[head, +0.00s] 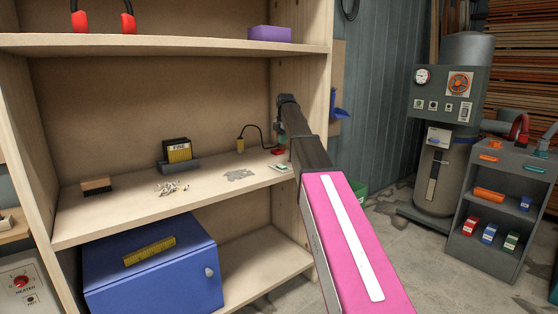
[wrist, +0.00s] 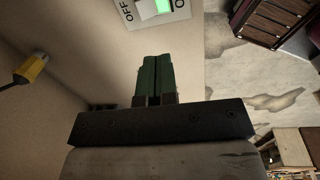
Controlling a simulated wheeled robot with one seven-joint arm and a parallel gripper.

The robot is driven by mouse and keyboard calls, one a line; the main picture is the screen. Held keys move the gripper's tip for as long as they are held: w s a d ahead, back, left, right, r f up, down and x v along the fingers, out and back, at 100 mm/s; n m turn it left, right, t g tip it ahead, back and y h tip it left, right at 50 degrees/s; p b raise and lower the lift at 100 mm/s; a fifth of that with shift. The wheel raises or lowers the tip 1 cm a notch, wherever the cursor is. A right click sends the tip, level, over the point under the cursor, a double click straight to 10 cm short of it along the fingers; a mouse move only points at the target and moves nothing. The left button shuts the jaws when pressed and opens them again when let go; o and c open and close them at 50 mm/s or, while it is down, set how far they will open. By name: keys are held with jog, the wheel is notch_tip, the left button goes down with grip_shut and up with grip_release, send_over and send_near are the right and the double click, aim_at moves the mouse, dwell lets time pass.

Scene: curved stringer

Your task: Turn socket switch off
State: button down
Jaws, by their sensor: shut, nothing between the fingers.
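The socket switch (wrist: 150,8) shows at the top edge of the wrist view, cut off by the frame. It is a pale plate with a lit green rocker, with "OFF" printed to its left and part of another label to its right. My gripper (wrist: 153,62) has its dark green fingers together and empty, just below the switch in that view. I cannot tell whether they touch it. In the head view, a small pale plate with a green spot (head: 279,167) near the shelf's right front edge looks like the same switch, beside my arm.
A yellow plug (head: 240,146) with a black cable stands on the shelf (head: 120,212); it also shows in the wrist view (wrist: 30,68). A black and yellow box (head: 177,151), a brush (head: 97,185) and small scattered pieces (head: 170,188) lie left. A blue cabinet (head: 150,275) is below.

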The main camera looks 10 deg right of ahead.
aim_at(280, 165)
jog(key=w+r, duration=0.1)
jog(key=w+r+n, duration=0.1)
jog(key=shift+r, duration=0.4)
jog(key=shift+f, duration=0.1)
jog(key=f, duration=0.4)
jog(key=w+f, duration=0.1)
jog(key=f, duration=0.8)
jog(key=shift+w+a+f, duration=0.25)
jog(key=shift+a+f, duration=0.15)
jog(key=shift+f, duration=0.2)
